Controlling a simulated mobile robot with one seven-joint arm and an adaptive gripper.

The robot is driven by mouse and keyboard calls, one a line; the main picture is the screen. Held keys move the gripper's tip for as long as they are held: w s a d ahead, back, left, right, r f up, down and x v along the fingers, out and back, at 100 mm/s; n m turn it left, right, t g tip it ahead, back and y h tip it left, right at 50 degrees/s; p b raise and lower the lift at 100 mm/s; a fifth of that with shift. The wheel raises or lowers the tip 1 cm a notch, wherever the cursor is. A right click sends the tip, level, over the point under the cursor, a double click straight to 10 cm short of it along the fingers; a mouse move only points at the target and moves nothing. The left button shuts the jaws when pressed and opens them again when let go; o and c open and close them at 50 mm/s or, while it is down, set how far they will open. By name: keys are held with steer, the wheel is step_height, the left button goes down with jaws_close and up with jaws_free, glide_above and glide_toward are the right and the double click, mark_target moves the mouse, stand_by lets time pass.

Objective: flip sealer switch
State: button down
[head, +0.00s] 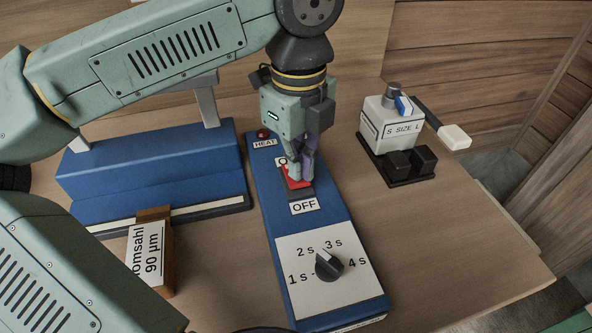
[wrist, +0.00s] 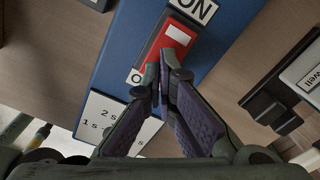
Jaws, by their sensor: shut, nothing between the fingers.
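The sealer's blue control panel (head: 337,229) lies on the table with ON and OFF labels, a HEAT lamp and a time dial (head: 328,265). The red rocker switch (head: 295,178) sits between the labels; it also shows in the wrist view (wrist: 173,45), with a white mark on its ON half. My gripper (head: 303,173) points down over the switch with its fingers together and empty. In the wrist view the fingertips (wrist: 165,70) are at the OFF end of the switch and partly hide it and the OFF label. I cannot tell whether they touch it.
The blue sealer body (head: 150,165) stands left of the panel. A brown block (head: 168,262) with a printed label is in front of it. A white size device (head: 393,122) with a lever stands at the right. The table's right front is clear.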

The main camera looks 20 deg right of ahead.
steer(key=shift+f+b, duration=0.45)
steer(key=shift+f, duration=0.1)
steer(key=shift+r, duration=0.1)
steer(key=shift+r+p, duration=2.2)
steer(key=shift+r, duration=1.25)
